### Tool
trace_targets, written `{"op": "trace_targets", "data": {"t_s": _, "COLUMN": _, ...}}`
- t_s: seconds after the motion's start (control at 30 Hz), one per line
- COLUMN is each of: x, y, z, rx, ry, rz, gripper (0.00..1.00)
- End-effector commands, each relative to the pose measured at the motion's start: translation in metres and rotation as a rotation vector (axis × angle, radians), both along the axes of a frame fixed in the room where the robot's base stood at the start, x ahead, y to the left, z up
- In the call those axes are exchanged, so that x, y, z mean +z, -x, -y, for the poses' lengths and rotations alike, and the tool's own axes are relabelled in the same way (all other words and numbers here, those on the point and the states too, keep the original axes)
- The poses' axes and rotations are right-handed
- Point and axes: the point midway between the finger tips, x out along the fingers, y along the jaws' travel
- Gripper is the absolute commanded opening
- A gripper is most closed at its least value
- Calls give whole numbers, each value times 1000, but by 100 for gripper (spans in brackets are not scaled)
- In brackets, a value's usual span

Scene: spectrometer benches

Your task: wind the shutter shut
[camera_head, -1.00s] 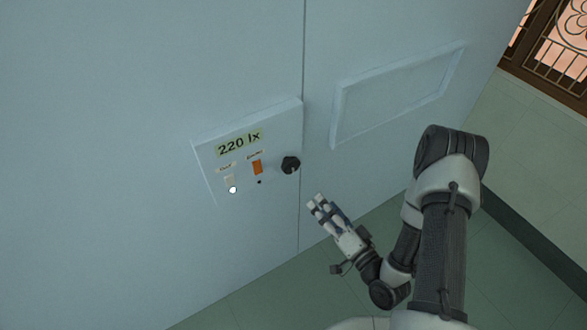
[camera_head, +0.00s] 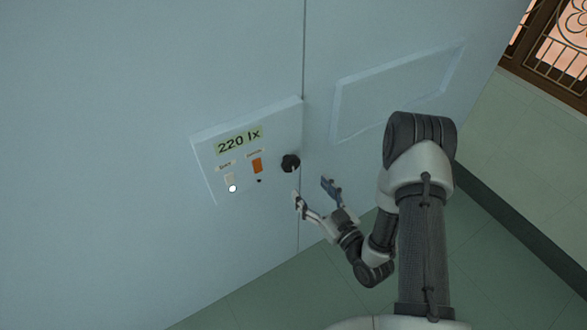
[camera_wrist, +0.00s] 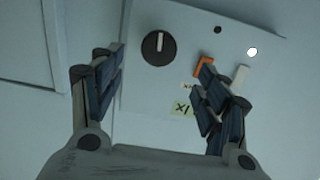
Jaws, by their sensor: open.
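A round black knob (camera_head: 290,163) sits at the right side of the raised control panel (camera_head: 207,152). In the wrist view the knob (camera_wrist: 159,48) shows a white pointer line, roughly vertical, and lies between my spread fingers. My gripper (camera_head: 311,190) is open and empty, just below and right of the knob in the head view, and appears apart from it. The panel also bears a "220 lx" readout (camera_head: 239,140), an orange switch (camera_head: 257,166), a white switch (camera_head: 230,179) and a lit white lamp (camera_head: 233,188). I cannot identify a shutter.
A dark small round spot (camera_head: 259,181) lies below the orange switch. A raised blank rectangular frame (camera_head: 336,115) is on the wall right of a vertical seam.

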Motion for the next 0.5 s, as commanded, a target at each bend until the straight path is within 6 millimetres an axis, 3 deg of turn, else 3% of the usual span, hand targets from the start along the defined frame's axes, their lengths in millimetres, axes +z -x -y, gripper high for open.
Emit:
{"op": "trace_targets", "data": {"t_s": 0.3, "x": 0, "y": -56, "z": -39, "rx": 3, "ry": -1, "rz": 4, "gripper": 69}}
{"op": "trace_targets", "data": {"t_s": 0.5, "x": -1, "y": -78, "z": -53, "rx": 0, "ry": -1, "rz": 1, "gripper": 69}}
